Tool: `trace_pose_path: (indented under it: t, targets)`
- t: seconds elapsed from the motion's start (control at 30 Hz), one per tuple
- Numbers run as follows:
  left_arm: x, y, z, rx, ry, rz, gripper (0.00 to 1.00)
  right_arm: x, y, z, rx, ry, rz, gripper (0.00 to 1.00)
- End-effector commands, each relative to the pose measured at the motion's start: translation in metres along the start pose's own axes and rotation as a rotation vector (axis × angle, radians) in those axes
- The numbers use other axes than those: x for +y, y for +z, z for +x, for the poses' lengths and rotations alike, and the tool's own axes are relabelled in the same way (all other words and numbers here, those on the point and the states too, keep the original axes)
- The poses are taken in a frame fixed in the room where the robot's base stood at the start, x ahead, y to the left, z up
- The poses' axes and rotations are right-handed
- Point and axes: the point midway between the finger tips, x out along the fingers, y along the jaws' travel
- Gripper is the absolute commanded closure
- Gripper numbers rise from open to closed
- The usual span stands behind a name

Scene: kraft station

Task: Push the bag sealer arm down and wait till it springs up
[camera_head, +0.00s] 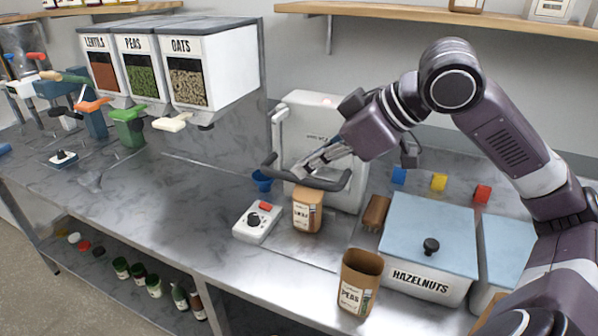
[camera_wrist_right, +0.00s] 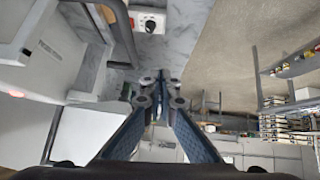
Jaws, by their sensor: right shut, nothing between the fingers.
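The bag sealer (camera_head: 322,120) is a white upright unit with a dark handle bar, the sealer arm (camera_head: 327,184), across its front. The sealer also shows at the left of the right wrist view (camera_wrist_right: 40,60). A kraft bag (camera_head: 306,212) stands upright just below and in front of the arm. My right gripper (camera_head: 301,172) is shut and empty, its tips over the arm bar, close to it; I cannot tell whether they touch. In the right wrist view its fingertips (camera_wrist_right: 161,88) meet. My left gripper is not in view.
A white control box (camera_head: 257,222) with a knob and red button sits left of the bag. An open peas bag (camera_head: 361,282) stands near the front edge. A hazelnuts bin (camera_head: 425,240) is to the right. Food dispensers (camera_head: 190,70) stand at the back left.

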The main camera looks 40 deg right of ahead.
Motion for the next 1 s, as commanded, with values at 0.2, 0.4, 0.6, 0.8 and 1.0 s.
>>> trace_pose_path:
  t: [0.2, 0.4, 0.6, 0.8, 1.0]
  targets:
    - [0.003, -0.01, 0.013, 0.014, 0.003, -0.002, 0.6, -0.014, 0.003, -0.038, 0.004, 0.003, -0.003, 1.0]
    - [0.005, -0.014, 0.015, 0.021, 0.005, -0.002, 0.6, -0.02, 0.004, -0.055, 0.001, 0.001, -0.001, 1.0]
    - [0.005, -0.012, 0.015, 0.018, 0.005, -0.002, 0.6, -0.021, 0.004, -0.057, 0.0, 0.0, 0.0, 1.0]
    - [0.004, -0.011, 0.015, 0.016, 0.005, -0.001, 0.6, -0.021, 0.004, -0.057, 0.0, 0.0, -0.001, 1.0]
    - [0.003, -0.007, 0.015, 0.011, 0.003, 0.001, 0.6, -0.021, 0.004, -0.057, 0.0, 0.0, -0.001, 1.0]
